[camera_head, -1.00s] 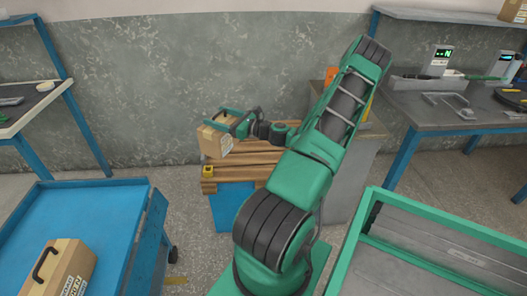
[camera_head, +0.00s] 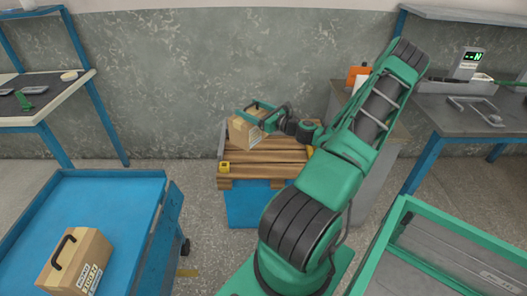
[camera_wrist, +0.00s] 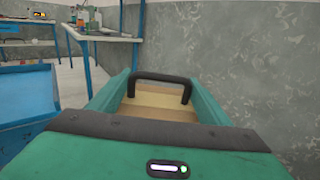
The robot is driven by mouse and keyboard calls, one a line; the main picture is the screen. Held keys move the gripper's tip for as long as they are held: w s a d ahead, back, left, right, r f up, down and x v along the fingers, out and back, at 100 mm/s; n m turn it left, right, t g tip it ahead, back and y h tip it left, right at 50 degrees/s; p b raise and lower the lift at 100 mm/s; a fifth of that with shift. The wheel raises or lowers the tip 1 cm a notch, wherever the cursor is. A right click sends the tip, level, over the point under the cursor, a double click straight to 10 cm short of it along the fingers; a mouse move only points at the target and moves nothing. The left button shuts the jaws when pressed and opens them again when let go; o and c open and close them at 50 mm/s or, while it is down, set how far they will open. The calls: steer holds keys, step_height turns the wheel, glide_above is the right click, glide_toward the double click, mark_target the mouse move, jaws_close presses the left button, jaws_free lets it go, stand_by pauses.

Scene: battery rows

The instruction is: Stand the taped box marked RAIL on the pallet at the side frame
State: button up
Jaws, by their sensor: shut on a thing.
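My gripper (camera_head: 257,115) is shut on a brown cardboard box (camera_head: 242,133) over the back left of the wooden pallet (camera_head: 268,171).
A small yellow object (camera_head: 224,168) sits at the pallet's front left corner. Another handled cardboard box (camera_head: 88,250) stands on the blue cart (camera_head: 105,190) at left. A grey cabinet (camera_head: 372,190) is right of the pallet. A green-rimmed bin (camera_head: 440,245) is at front right.

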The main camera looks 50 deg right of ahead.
steer(key=w+d+f+m+h, duration=0.1)
steer(key=w+d+m+h, duration=0.15)
steer(key=w, duration=0.25)
steer(key=w+d+f+m+h, duration=0.1)
steer(key=w+d+f+h, duration=0.15)
steer(key=w, duration=0.35)
steer(key=shift+w+a+f+m+g+h, duration=2.35)
steer(key=shift+w+f+m+g+h, duration=0.85)
steer(key=shift+w+h, duration=1.15)
steer(key=s+d+f, duration=0.1)
steer(key=d+f, duration=1)
steer(key=shift+s+d, duration=0.25)
steer(key=shift+s, duration=0.05)
steer(key=shift+f, duration=0.1)
steer(key=o, duration=2.1)
steer(key=shift+f, duration=0.1)
steer(key=shift+c, duration=0.2)
